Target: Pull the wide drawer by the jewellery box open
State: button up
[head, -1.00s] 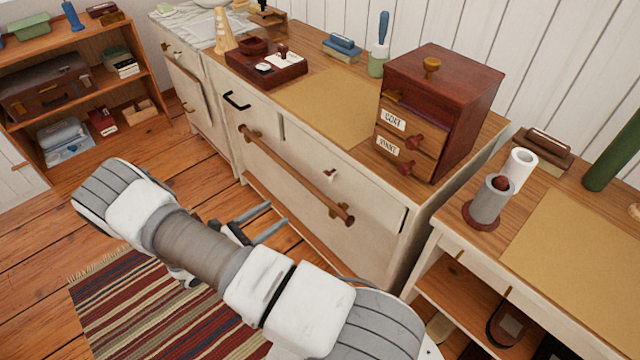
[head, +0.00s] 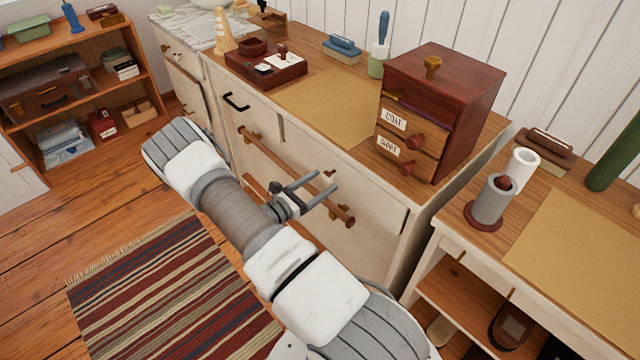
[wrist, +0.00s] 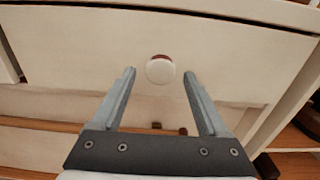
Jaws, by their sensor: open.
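The wide drawer has a pale cream front (head: 372,208), below the dark red jewellery box (head: 455,105) on the dresser top. Its front (wrist: 70,55) fills much of the wrist view. A small round knob (wrist: 160,70) with a pale face and reddish-brown edge sits on it. My gripper (head: 328,180) is open and empty in front of this drawer. In the wrist view my gripper (wrist: 159,73) has a fingertip on either side of the knob. I cannot tell how far the tips are from the front. The drawer looks shut.
A long wooden bar (head: 285,165) on brackets crosses the dresser front near my gripper. A smaller drawer with a black handle (head: 236,102) is to the left. A side table (head: 590,260) stands close at right. A striped rug (head: 165,300) covers the floor.

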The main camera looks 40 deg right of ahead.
jog(key=shift+d, duration=0.15)
grip_shut()
dwell(0.4)
dwell(1.0)
